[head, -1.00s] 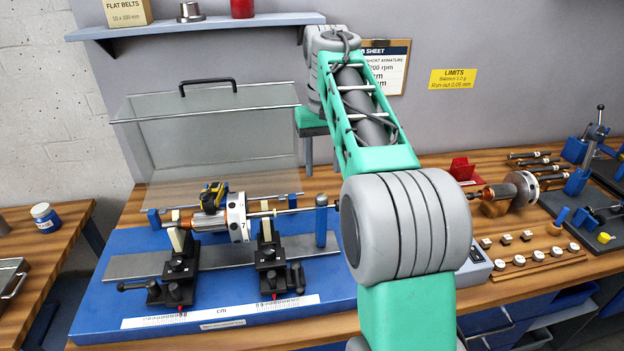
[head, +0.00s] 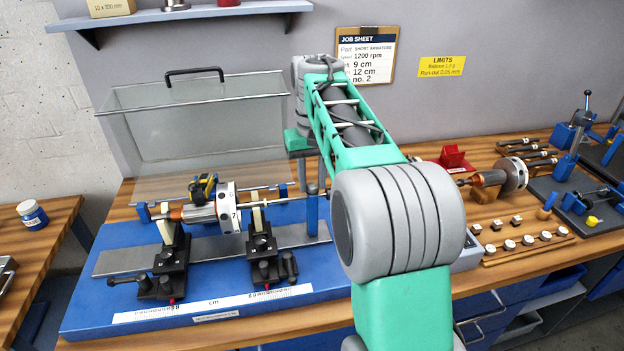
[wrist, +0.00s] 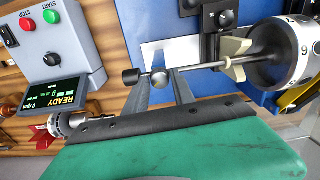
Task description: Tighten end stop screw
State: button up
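The end stop is a blue post (head: 312,212) at the right end of the balancing stand. In the wrist view its round metal top (wrist: 161,78) shows beside a dark screw knob (wrist: 131,76). My gripper (wrist: 163,88) is just by the post, its two grey fingers apart, one on each side below the metal top. I see nothing held between them, and cannot tell whether they touch the post. The rotor (head: 228,207) rests on two black supports, its shaft reaching toward the post; it also shows in the wrist view (wrist: 280,55). My arm hides the gripper in the head view.
A control box (wrist: 45,40) with start and stop buttons and a READY display stands near the gripper. A clear guard (head: 200,120) is behind the stand. Another rotor (head: 510,174) and a wooden strip of round weights (head: 527,246) lie right of my arm.

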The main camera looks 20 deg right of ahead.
grip_shut()
jog(key=shift+r+m, duration=0.1)
jog(key=shift+m, duration=0.3)
jog(key=m+p, duration=0.1)
jog(key=m, duration=0.1)
jog(key=shift+m+p, duration=0.3)
jog(key=shift+p, duration=0.05)
jog(key=shift+m+p, duration=0.7)
jog(key=shift+m, duration=1.3)
jog(key=shift+o, duration=2.1)
grip_release()
